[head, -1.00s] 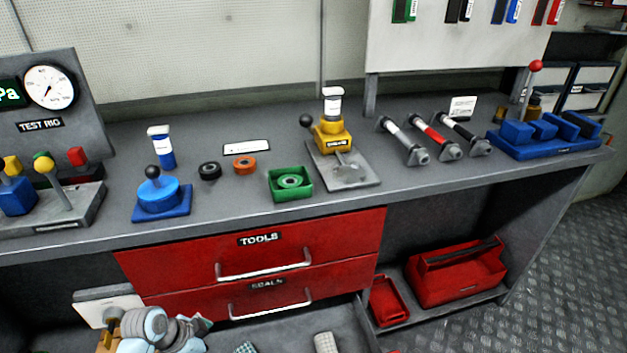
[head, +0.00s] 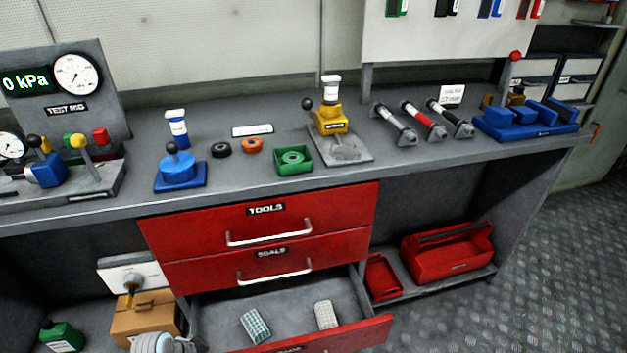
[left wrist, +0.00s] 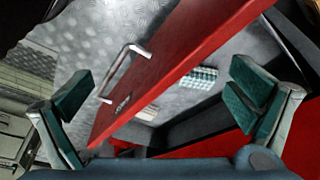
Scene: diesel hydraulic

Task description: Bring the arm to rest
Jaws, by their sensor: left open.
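My left gripper (left wrist: 160,88) shows in the left wrist view, its two green-padded fingers spread wide with nothing between them. Past the fingers is the open bottom drawer (left wrist: 172,55) with its red front and silver handle. In the head view only a grey-white piece of my left arm shows at the bottom edge, and the fingers are out of frame. The open drawer (head: 374,334) holds a teal checkered block (head: 255,327) and a pale checkered block (head: 326,315). My right gripper is in neither view.
The open drawer juts out below the shut TOOLS drawer (head: 330,212) and SEALS drawer (head: 330,262). A cardboard box (head: 150,315) and a green can (head: 62,337) stand at lower left. A red toolbox (head: 450,255) is on the right lower shelf. Floor at right is clear.

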